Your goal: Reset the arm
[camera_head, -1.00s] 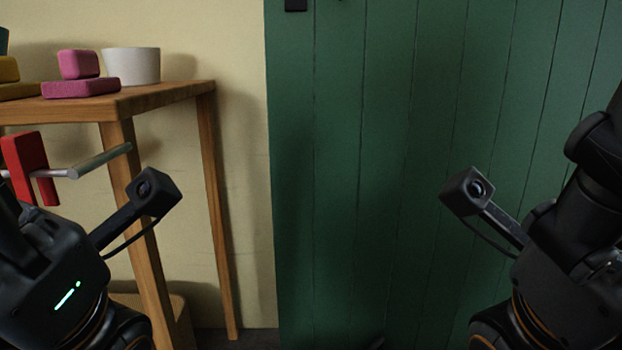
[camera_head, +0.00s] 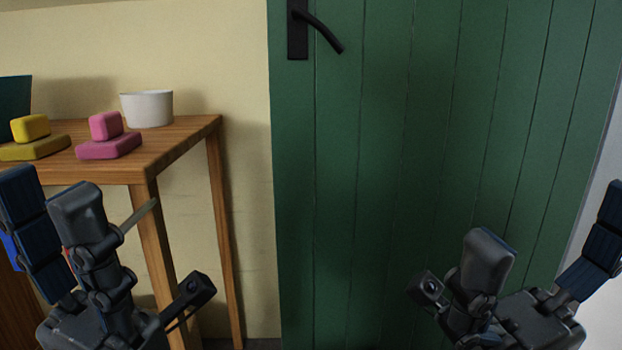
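My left gripper (camera_head: 48,198) is at the lower left, in front of the wooden table. My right gripper (camera_head: 547,240) is at the lower right, in front of the green door. Its fingers are spread wide and empty. The rest of both arms is mostly below the frame.
The wooden table (camera_head: 185,135) holds a white bowl (camera_head: 147,108), pink blocks (camera_head: 108,148) and yellow blocks (camera_head: 35,149). A green plank door (camera_head: 400,130) with a black handle (camera_head: 323,32) fills the middle. The space between the grippers is clear.

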